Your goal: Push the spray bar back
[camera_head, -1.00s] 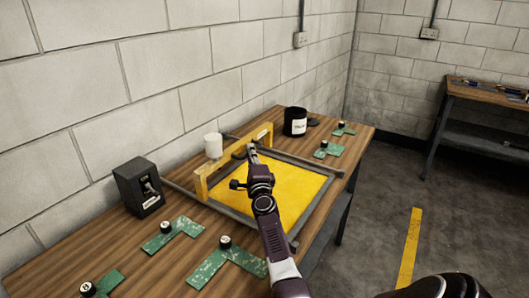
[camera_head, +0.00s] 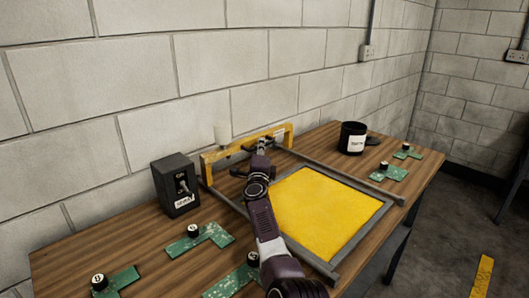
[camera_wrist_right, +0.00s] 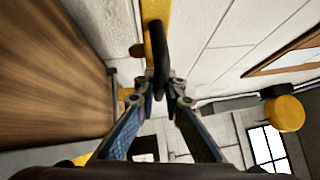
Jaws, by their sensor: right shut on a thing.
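The yellow spray bar (camera_head: 225,152) stands upright across the far, wall-side end of the grey rail frame (camera_head: 335,268). My right gripper (camera_head: 262,147) is at the middle of the bar. In the right wrist view, my right gripper (camera_wrist_right: 160,93) is shut on the bar's dark handle (camera_wrist_right: 160,50), with the yellow bar (camera_wrist_right: 154,12) just beyond. My left gripper is not in view.
A black switch box (camera_head: 177,187) stands left of the frame. A black labelled pot (camera_head: 352,139) stands to the right. Green plates with black knobs (camera_head: 200,240) lie along the wooden table (camera_head: 135,232). The block wall (camera_head: 240,60) rises close behind the bar.

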